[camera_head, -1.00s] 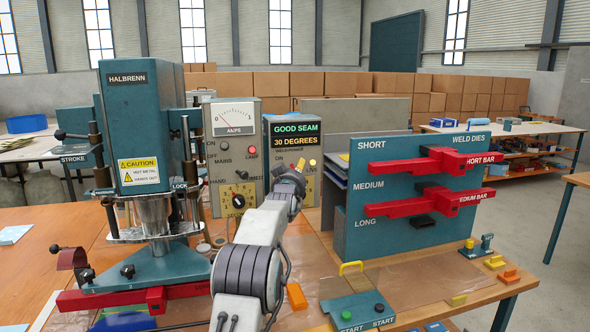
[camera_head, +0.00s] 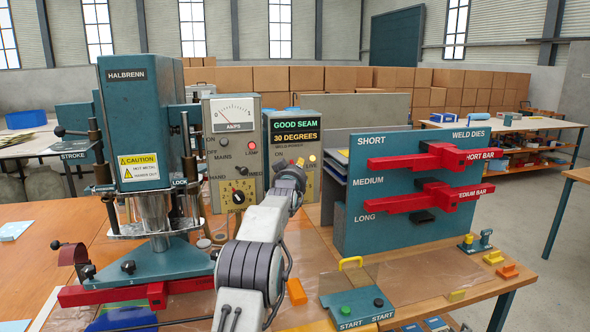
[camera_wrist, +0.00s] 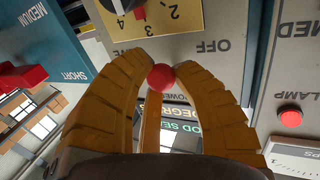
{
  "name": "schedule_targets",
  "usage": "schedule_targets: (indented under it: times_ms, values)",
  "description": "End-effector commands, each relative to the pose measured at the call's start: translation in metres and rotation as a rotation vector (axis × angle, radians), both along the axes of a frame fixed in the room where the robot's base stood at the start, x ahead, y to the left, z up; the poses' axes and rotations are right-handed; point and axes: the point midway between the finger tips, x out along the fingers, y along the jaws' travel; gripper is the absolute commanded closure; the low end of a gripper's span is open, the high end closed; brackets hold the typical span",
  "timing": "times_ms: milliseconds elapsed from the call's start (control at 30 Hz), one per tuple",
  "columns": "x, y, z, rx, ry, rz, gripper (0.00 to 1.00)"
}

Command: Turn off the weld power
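The control box with the lit display (camera_head: 295,130), reading GOOD SEAM and 30 DEGREES, stands in the middle of the bench. In the wrist view, where its lettering is inverted, a red ball knob (camera_wrist: 161,77) sits on its face near the word OFF (camera_wrist: 206,47) and a partly covered power label. My gripper (camera_wrist: 165,70) has its ochre fingertips closed in on both sides of the knob, with no clear gap seen. In the head view my gripper (camera_head: 293,172) is in front of this box and hides the switch. The knob's lever is hidden.
The AMPS box (camera_head: 232,135) stands just left, with its red lamp (camera_wrist: 290,117) lit. The Halbrenn press (camera_head: 150,130) is further left. The teal die rack (camera_head: 360,225) with red bars is on the right. A START box (camera_head: 355,308) lies in front.

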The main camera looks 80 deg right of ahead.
Motion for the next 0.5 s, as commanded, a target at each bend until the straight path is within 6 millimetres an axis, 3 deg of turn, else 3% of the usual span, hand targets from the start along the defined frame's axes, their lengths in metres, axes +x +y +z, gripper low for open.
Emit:
schedule_targets:
  times_ms: [200,500]
  values:
    - [0.002,0.0004,0.0034,-0.007,0.0,0.003,1.0]
    - [0.0028,0.0,-0.0011,-0.038,-0.011,0.004,1.0]
